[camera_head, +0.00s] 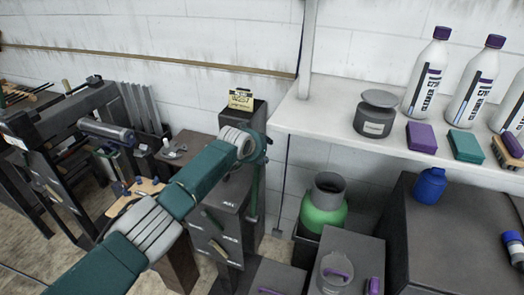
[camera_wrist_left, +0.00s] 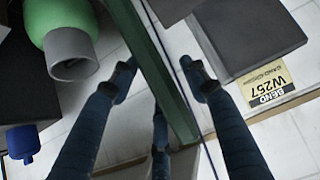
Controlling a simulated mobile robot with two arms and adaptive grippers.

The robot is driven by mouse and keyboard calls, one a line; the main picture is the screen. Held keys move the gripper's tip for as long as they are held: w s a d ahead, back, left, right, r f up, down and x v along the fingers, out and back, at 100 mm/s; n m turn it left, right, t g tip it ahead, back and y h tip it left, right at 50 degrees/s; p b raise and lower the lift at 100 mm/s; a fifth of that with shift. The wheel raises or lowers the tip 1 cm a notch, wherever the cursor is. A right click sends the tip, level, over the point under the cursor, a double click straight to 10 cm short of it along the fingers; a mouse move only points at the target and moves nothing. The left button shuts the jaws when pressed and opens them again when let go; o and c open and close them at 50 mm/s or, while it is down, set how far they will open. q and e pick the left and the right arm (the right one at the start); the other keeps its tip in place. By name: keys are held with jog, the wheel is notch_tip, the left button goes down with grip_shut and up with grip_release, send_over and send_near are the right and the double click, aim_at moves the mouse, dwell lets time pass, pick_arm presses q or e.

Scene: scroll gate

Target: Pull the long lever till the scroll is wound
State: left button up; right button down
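The long lever is a green bar (camera_wrist_left: 152,62) that slants through the middle of the left wrist view. In the head view a narrow upright green strip (camera_head: 254,190) below my left wrist looks like the same lever. My left gripper (camera_wrist_left: 163,72) is open, with one dark finger on each side of the bar. Gaps show between the bar and both fingertips. In the head view my left gripper (camera_head: 262,150) is mostly hidden by my wrist. I cannot identify the scroll for certain; a dark roller (camera_head: 107,133) sits on the frame at left. My right gripper is not in view.
A dark cabinet (camera_head: 212,190) carries a yellow W257 sign (camera_head: 241,99). A white shelf (camera_head: 340,128) with bottles, a grey pot (camera_head: 376,115) and boxes stands at right. A green jar (camera_head: 323,208) and dark boxes (camera_head: 350,250) stand below it.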

pick_arm(q)
jog(key=shift+v, duration=1)
jog(key=v, duration=1)
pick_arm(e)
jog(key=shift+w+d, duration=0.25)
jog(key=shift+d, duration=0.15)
pick_arm(q)
jog(key=shift+f, duration=0.15)
